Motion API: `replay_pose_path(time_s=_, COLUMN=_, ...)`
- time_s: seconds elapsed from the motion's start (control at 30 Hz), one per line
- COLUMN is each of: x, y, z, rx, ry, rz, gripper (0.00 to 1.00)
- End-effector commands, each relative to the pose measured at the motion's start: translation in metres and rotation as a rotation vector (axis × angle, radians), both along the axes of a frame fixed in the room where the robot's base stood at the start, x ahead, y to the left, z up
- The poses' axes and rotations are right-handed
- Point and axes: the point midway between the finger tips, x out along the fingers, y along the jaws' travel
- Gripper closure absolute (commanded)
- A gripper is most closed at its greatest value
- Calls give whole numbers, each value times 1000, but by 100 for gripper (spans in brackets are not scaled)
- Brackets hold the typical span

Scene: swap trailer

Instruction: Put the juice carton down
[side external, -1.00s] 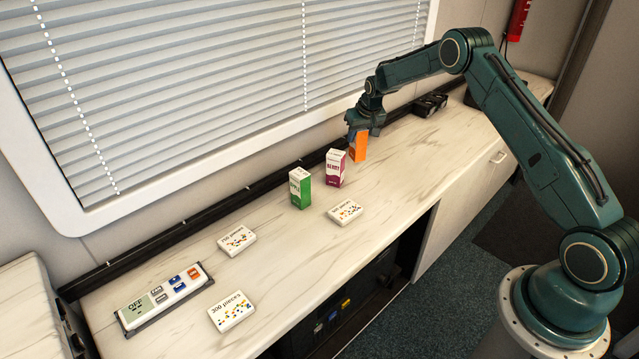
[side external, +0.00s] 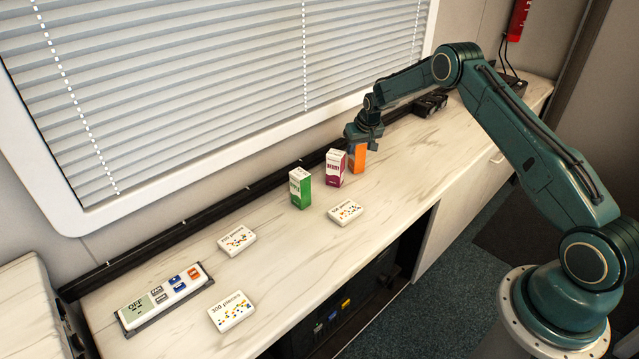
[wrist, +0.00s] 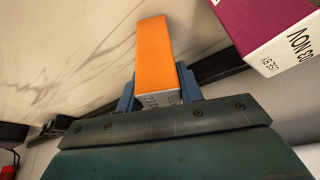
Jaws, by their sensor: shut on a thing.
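An orange juice carton (side external: 357,158) is upright between the fingers of my gripper (side external: 363,140), at the right end of the row of cartons. In the side view its base looks at or very near the counter; I cannot tell whether it touches. In the wrist view the orange carton (wrist: 155,55) sits between the blue fingers of my gripper (wrist: 158,90), which are shut on it. A purple carton (side external: 336,168) stands close to its left and also shows in the wrist view (wrist: 265,35). A green carton (side external: 300,188) stands further left.
The marbled counter (side external: 400,180) is clear to the right of the cartons. Flat white boxes (side external: 345,212) and a panel with coloured buttons (side external: 165,295) lie to the left. A black rail (side external: 210,218) runs along the back under the window blind.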

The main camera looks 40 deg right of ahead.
Motion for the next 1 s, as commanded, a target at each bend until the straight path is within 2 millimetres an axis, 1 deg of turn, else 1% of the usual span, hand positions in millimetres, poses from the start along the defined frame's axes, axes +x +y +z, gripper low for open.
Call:
replay_pose_path(time_s=0.17, x=0, y=0, z=-2, rx=-1, ry=-2, rz=0, gripper=92)
replay_pose_path(time_s=0.2, x=0, y=0, z=-3, rx=0, ry=0, rz=0, gripper=58)
replay_pose_path(time_s=0.27, x=0, y=0, z=-3, rx=0, ry=0, rz=0, gripper=46)
replay_pose_path(time_s=0.3, x=0, y=0, z=-3, rx=0, ry=0, rz=0, gripper=42)
replay_pose_path(time_s=0.67, x=0, y=0, z=-1, rx=0, ry=0, rz=0, gripper=42)
replay_pose_path(time_s=0.87, x=-2, y=1, z=8, rx=0, ry=0, rz=0, gripper=42)
replay_pose_path(time_s=1.0, x=-7, y=3, z=19, rx=0, ry=-1, rz=0, gripper=42)
